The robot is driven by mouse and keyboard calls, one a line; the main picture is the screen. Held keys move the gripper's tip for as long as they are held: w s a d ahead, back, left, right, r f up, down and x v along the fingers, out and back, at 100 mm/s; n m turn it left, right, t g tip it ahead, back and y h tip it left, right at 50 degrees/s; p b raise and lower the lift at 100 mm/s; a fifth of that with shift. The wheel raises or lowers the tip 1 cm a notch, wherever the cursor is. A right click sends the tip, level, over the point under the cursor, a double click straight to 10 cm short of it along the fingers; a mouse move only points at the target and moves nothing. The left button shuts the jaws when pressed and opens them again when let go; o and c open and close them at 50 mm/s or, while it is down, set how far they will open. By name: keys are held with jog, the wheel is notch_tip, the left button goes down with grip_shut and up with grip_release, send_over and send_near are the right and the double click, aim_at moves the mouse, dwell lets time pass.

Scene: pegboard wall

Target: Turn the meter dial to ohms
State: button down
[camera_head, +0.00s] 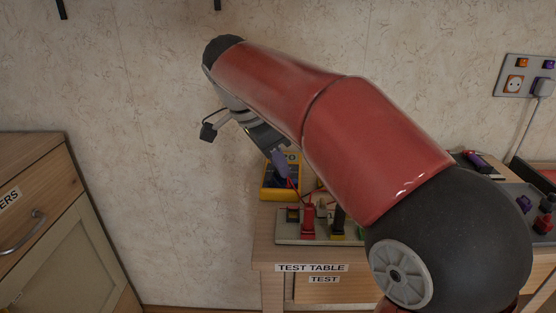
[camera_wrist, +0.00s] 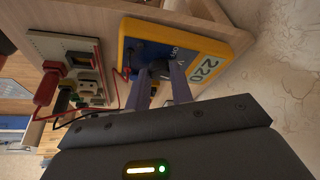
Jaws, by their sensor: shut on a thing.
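The yellow meter (camera_head: 268,192) stands at the back of the test table, partly hidden by my gripper (camera_head: 281,166) in the head view. In the wrist view the meter (camera_wrist: 127,45) has a blue face and a pale display reading 220 (camera_wrist: 207,68). My gripper (camera_wrist: 160,74) reaches the meter's face with its two purple fingers either side of the dark dial (camera_wrist: 159,68), shut on it. The fingers hide much of the dial. Small markings show beside it, but I cannot tell which one the dial points to.
A pale test board (camera_head: 290,229) with red and black plugs stands in front of the meter; red and black leads run between them. The table front (camera_head: 310,268) is labelled TEST TABLE. A wooden cabinet (camera_head: 60,220) stands left; a wall socket panel (camera_head: 515,84) is at right.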

jog(key=shift+m, duration=0.5)
jog(key=c, duration=1.2)
grip_release()
jog(key=w+v, duration=0.1)
jog(key=v, duration=0.6)
jog(key=shift+s+a+r, duration=0.2)
jog(key=shift+s+r, duration=0.15)
